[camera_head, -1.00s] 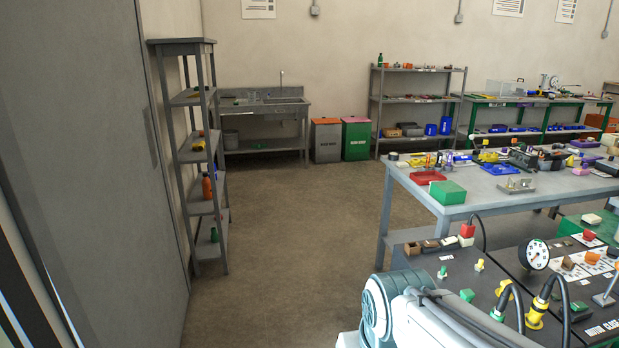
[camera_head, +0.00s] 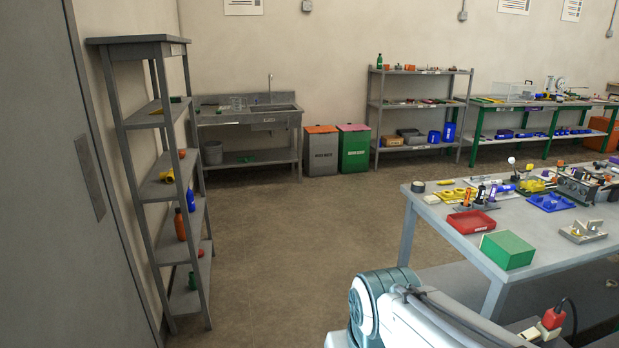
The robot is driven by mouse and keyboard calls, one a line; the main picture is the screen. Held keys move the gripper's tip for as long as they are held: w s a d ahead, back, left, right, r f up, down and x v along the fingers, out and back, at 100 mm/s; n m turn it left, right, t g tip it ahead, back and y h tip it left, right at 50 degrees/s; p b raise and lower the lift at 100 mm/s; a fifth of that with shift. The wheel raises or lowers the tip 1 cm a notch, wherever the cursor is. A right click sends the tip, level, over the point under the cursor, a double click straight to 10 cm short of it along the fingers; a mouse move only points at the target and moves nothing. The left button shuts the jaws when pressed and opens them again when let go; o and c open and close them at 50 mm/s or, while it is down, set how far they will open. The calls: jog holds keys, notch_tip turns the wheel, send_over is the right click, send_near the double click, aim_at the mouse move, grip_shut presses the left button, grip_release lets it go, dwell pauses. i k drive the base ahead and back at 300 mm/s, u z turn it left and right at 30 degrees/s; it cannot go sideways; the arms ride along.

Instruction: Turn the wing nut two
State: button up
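No wing nut can be made out in the head view. My gripper is not in the picture; only part of my own arm shows at the bottom centre. At the bottom right, a corner of a dark surface shows, with a red and white block (camera_head: 549,323) and a black cable on it. The rest of that surface is outside the frame.
A grey workbench (camera_head: 432,205) at the right carries a green box (camera_head: 507,250), a red tray (camera_head: 471,222) and small parts. Grey shelves (camera_head: 136,40) stand at the left. A sink unit (camera_head: 248,116) and two bins (camera_head: 354,150) line the back wall. The middle floor is clear.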

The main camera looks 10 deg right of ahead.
aim_at(580, 230)
jog(key=i, duration=2.45)
jog(key=z, duration=2.5)
jog(key=i, duration=0.7)
jog(key=z, duration=0.55)
jog(key=i, duration=0.6)
jog(key=z, duration=0.25)
